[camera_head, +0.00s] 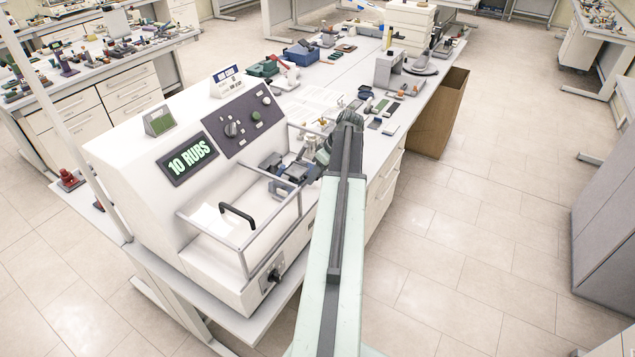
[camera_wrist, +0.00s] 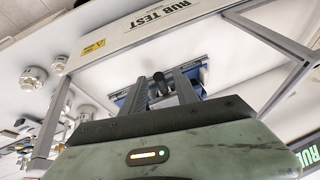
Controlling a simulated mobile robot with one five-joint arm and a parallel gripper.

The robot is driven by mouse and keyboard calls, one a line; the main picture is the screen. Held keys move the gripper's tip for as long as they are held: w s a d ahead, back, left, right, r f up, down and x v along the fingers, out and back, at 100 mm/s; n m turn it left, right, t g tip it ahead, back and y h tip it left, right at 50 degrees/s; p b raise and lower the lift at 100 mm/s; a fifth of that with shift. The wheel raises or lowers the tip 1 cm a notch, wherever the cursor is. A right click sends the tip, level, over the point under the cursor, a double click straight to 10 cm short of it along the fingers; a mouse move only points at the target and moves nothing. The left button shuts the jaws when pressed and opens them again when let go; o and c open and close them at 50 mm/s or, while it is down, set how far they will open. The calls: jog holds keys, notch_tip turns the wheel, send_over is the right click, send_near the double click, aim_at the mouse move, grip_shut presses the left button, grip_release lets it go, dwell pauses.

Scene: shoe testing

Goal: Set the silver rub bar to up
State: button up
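The white rub tester (camera_head: 200,190) stands on the bench, its display reading "10 RUBS". A silver-grey rail frame (camera_head: 226,236), apparently the rub bar, runs along its front, low across the open work area. A silver bar also shows in the wrist view (camera_wrist: 268,42), to the right of my fingers. My gripper (camera_wrist: 163,88) is open, with a gap between its two dark fingers. A dark round-ended knob (camera_wrist: 159,77) shows in that gap; I cannot tell if it touches. In the head view my gripper (camera_head: 308,168) is at the machine's right end, partly hidden.
A black handle (camera_head: 237,214) arches over the tester's white bed. A dark knob (camera_head: 273,275) is on its lower front. A "RUB TEST" panel (camera_wrist: 165,22) is close beyond my fingers.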

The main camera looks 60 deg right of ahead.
jog(key=shift+r, duration=0.1)
grip_shut()
dwell(1.3)
